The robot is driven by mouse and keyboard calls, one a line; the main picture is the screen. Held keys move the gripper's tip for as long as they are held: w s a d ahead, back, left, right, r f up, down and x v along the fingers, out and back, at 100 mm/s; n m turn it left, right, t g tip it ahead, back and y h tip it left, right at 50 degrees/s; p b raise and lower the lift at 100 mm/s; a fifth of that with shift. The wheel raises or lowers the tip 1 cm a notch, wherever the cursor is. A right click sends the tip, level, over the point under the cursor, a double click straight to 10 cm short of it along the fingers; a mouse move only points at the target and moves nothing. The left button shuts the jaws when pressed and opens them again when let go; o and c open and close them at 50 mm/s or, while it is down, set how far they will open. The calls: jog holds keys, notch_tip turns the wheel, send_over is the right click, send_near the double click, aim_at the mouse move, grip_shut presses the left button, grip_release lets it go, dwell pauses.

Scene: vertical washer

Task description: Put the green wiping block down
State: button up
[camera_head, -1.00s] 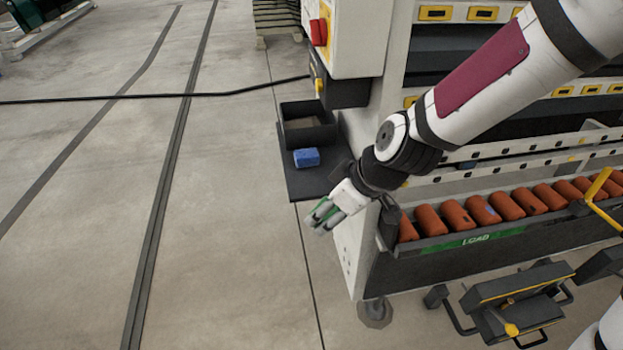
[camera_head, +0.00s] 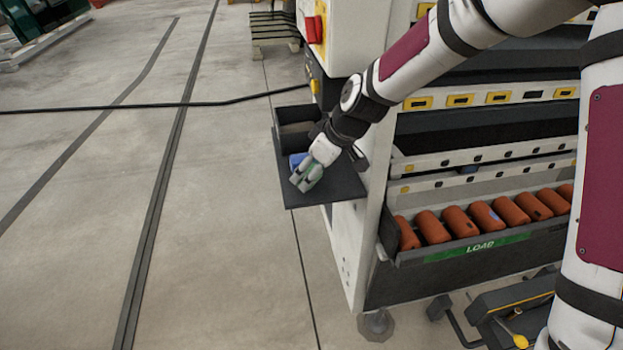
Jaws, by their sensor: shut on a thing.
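My gripper (camera_head: 305,183) is over the dark side shelf (camera_head: 340,190) on the machine's left end. It is shut on the green wiping block (camera_head: 311,173), of which only a little green shows between the fingers. I cannot tell whether the block touches the shelf. A blue block (camera_head: 295,160) lies on the shelf just behind my gripper and is partly hidden by it.
A dark open box (camera_head: 292,114) stands at the back of the shelf. The front part of the shelf is bare. The white machine (camera_head: 345,240) rises to the right, with orange cylinders (camera_head: 432,226) in its LOAD tray. A black cable crosses the floor.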

jog(key=shift+f, duration=1.2)
jog(key=shift+f+b, duration=0.15)
jog(key=shift+b, duration=0.15)
jog(key=o, duration=1.2)
jog(key=p+v, duration=0.3)
jog(key=v, duration=0.9)
jog(key=shift+s, duration=0.1)
